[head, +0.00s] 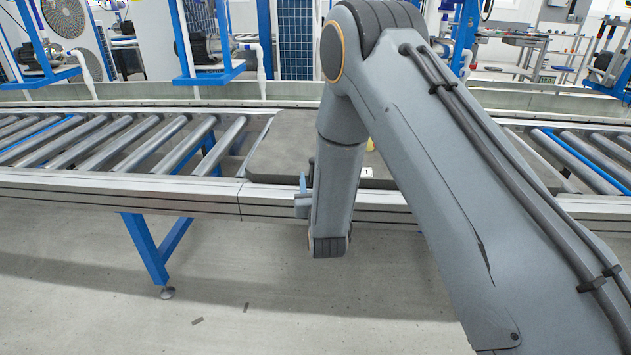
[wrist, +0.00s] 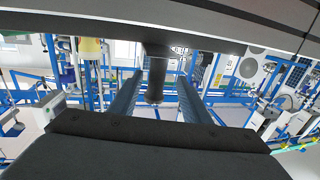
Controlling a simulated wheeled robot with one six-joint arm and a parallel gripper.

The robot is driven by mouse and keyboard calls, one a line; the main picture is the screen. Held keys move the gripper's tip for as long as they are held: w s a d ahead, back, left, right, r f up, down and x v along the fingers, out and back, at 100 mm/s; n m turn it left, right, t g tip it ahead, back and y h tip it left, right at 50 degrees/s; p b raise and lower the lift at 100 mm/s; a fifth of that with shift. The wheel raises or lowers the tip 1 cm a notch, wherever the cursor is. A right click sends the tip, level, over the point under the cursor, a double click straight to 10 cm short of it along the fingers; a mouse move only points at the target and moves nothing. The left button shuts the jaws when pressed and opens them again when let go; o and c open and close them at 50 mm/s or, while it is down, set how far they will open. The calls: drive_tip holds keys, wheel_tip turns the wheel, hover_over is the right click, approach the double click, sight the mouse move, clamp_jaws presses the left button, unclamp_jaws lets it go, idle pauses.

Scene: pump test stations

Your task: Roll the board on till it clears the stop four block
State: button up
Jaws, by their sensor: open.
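The board (head: 275,143) is a flat dark grey plate lying on the roller conveyor, partly hidden behind my arm. A small white label reading 1 (head: 367,171) shows near its front edge, right of my forearm. My gripper (head: 303,190) is low at the conveyor's front rail, by the board's front edge. In the wrist view my gripper (wrist: 158,100) has its two blue-grey fingers apart, with a dark post (wrist: 157,75) between them. I cannot tell whether they touch it. I cannot make out the stop four block; my arm covers part of the line.
Bare rollers (head: 95,145) run left of the board, and more rollers (head: 590,150) show at the right. A blue conveyor leg (head: 145,248) stands below the rail. Blue stations with pumps (head: 205,48) stand behind.

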drive_tip(key=w, duration=0.6)
drive_tip(key=shift+w+a, duration=0.25)
drive_tip(key=shift+w, duration=0.05)
drive_tip(key=shift+w+a, duration=0.15)
drive_tip(key=shift+w, duration=0.35)
clamp_jaws()
idle(0.9)
